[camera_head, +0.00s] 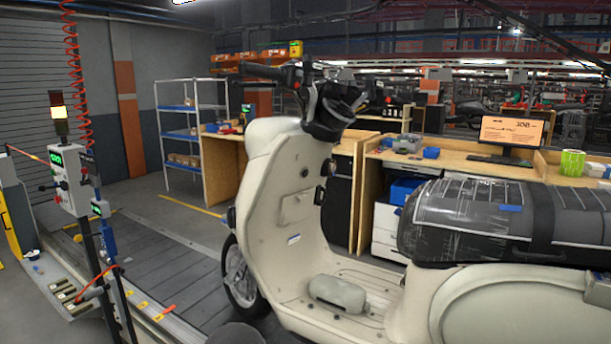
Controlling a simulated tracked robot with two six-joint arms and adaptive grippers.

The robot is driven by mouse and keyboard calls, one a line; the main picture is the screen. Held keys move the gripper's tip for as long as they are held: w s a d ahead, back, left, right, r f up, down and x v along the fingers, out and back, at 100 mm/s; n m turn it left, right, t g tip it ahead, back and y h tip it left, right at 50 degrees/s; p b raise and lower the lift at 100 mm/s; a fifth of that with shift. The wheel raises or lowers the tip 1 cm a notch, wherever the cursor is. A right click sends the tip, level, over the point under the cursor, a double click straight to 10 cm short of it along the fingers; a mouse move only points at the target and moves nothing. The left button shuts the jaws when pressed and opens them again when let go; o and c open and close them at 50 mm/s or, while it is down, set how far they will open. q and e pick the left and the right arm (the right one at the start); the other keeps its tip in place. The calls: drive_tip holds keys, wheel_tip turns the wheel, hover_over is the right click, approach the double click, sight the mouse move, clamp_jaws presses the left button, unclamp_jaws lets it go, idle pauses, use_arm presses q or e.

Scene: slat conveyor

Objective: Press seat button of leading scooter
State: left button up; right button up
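A cream scooter (288,200) stands upright on the slat conveyor (185,258), its front wheel (240,275) to the left. Its dark seat (470,220) is wrapped in clear plastic, with a small blue tag (511,208) on its side. The inner leg shield carries a small dark round fitting (304,172), another round fitting (329,167) at its right edge and a glove-box panel (297,208). I cannot tell which of these is the seat button. Neither of my grippers shows.
A control post (68,180) with a lit stack lamp (60,120) stands at the left beside the conveyor. Wooden workbenches (470,163) with a monitor (511,133) line the far side. A shelf rack (180,130) stands behind. The slats left of the front wheel are clear.

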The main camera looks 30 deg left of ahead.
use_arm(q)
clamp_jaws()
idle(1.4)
